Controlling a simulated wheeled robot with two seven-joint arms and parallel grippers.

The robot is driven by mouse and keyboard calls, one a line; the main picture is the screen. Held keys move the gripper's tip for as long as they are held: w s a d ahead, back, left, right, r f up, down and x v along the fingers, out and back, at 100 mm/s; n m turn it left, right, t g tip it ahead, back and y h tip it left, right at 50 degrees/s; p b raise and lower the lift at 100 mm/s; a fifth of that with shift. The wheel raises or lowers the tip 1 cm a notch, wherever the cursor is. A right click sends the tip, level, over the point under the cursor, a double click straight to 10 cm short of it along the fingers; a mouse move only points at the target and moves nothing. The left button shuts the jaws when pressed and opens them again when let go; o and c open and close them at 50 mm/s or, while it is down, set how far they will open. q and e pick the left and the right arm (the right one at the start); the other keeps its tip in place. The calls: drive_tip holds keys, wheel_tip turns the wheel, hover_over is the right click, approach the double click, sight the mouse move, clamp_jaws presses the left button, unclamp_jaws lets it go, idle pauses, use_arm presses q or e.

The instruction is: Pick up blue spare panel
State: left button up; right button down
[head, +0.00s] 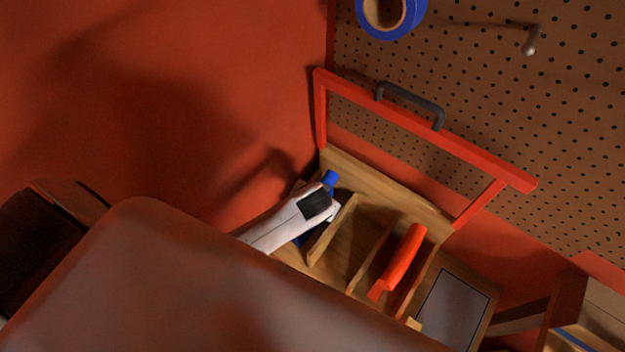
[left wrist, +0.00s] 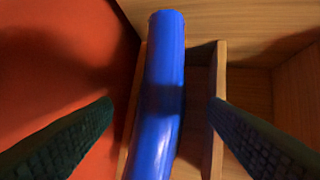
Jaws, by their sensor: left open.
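The blue spare panel (left wrist: 163,90) stands in a narrow slot of a wooden tote (head: 345,162), with its rounded upper end showing. In the head view only a bit of blue (head: 330,178) shows past my left gripper (head: 318,204), which hides most of it. In the left wrist view my left gripper (left wrist: 161,107) is open, with one finger on each side of the panel and gaps between the fingers and the panel. My right gripper is in neither view.
An orange-red piece (head: 403,258) lies in another compartment of the tote. Thin wooden dividers (left wrist: 220,70) stand close to the panel. A red frame with a dark handle (head: 410,105) rises behind. Blue tape (head: 416,22) hangs on the pegboard (head: 475,85).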

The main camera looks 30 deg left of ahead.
use_arm(q)
drive_tip(key=x, duration=0.5)
drive_tip(key=shift+s+a+f+p, duration=0.1)
drive_tip(key=shift+s+a+p, duration=0.05)
drive_tip(key=shift+p, duration=0.15)
clamp_jaws()
